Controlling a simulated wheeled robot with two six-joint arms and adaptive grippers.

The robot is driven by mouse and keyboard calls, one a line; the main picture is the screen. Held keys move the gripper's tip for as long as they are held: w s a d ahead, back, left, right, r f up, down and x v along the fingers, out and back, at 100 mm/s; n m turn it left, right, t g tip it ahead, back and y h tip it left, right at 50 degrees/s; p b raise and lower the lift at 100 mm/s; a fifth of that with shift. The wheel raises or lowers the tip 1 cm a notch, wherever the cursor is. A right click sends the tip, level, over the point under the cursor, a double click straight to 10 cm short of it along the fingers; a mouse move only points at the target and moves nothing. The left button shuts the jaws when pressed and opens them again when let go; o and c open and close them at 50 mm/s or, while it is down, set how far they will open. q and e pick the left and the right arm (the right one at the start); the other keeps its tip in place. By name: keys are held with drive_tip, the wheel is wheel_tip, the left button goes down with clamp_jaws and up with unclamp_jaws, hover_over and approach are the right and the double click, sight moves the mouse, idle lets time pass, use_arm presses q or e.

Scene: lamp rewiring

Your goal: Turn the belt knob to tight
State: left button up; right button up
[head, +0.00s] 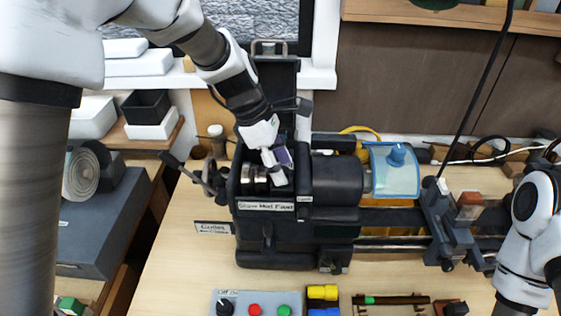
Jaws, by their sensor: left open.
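A dark lathe (335,222) stands on the wooden bench. Its headstock lid (277,75) is raised, and a metallic stepped pulley (250,181) shows in the opening above a "Slow Med Fast" label (266,206). My left gripper (273,169) reaches down into this opening, open, beside the pulley. A small purple piece (285,157) shows by its fingers; I cannot tell if they touch. I cannot pick out the belt knob or its setting; the gripper covers part of the opening. My right arm is at the right edge, its gripper out of frame.
A blue clear guard (394,170) covers the spindle area. A lever with a crank (203,177) sticks out at the headstock's left. A control panel (268,296) with a dial and buttons lies in front, beside yellow and blue blocks (323,292). Bare bench lies at front left.

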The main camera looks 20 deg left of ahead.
use_arm(q)
drive_tip(key=shift+s+a+r, duration=0.1)
drive_tip(key=shift+s+r, duration=0.15)
drive_tip(key=shift+s, duration=0.2)
drive_tip(key=c, duration=0.9)
clamp_jaws()
drive_tip(key=shift+f, duration=0.1)
use_arm(e)
drive_tip(key=shift+s+a+r, duration=0.1)
drive_tip(key=shift+s+r, duration=0.05)
drive_tip(key=shift+s, duration=0.1)
drive_tip(key=shift+r, duration=0.15)
